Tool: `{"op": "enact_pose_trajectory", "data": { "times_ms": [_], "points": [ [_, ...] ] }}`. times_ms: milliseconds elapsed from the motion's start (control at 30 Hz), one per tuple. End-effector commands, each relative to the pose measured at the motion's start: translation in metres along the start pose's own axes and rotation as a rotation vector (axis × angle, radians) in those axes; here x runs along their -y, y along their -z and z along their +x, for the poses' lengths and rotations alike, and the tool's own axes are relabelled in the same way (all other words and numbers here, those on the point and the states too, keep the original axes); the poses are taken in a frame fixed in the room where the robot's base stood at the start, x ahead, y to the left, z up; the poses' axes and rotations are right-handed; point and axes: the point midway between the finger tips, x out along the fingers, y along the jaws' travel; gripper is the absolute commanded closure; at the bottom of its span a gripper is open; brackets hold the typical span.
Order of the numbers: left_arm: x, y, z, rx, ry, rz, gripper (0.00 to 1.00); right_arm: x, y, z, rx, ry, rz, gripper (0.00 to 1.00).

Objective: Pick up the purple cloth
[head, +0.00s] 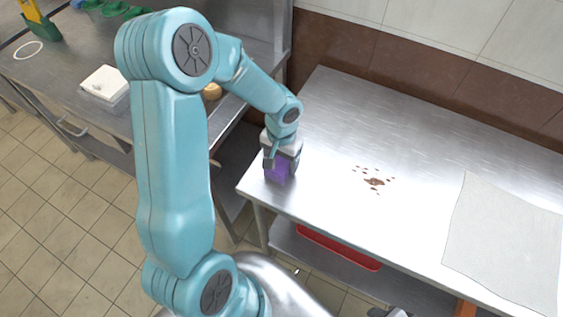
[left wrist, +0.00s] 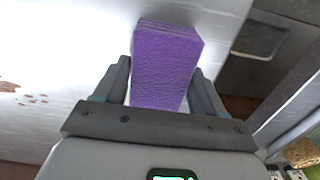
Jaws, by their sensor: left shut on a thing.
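The purple cloth (head: 279,170) is a thick, folded block near the left end of the steel table (head: 330,120). In the left wrist view the cloth (left wrist: 165,65) stands between the two fingers. My left gripper (head: 282,158) reaches down onto it and is shut on it; it also shows in the left wrist view (left wrist: 160,88). I cannot tell whether the cloth touches the table. My right gripper does not show clearly in the head view.
Brown spots (head: 375,181) mark the middle of the table. A pale grey sheet (head: 505,240) lies at its right. A red tray (head: 338,247) is on the shelf below. Another steel counter (head: 60,75) at the left holds a white box (head: 105,84).

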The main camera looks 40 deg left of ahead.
Motion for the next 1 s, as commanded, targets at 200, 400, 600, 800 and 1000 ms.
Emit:
{"op": "enact_pose_trajectory", "data": {
  "times_ms": [200,400,600,800,1000],
  "points": [
    [0.000,0.000,-0.003,-0.001,0.000,0.000,0.61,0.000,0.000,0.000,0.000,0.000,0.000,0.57],
    [0.000,0.001,-0.025,-0.005,0.001,-0.002,0.61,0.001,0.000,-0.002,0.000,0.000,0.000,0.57],
    [0.000,0.002,-0.077,-0.009,0.001,0.000,0.61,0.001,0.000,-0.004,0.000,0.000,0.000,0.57],
    [0.000,0.001,-0.139,-0.008,-0.001,0.000,0.61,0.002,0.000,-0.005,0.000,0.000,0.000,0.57],
    [-0.001,0.001,-0.181,-0.003,-0.001,0.000,0.61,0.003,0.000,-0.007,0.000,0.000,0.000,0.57]
  ]
}}
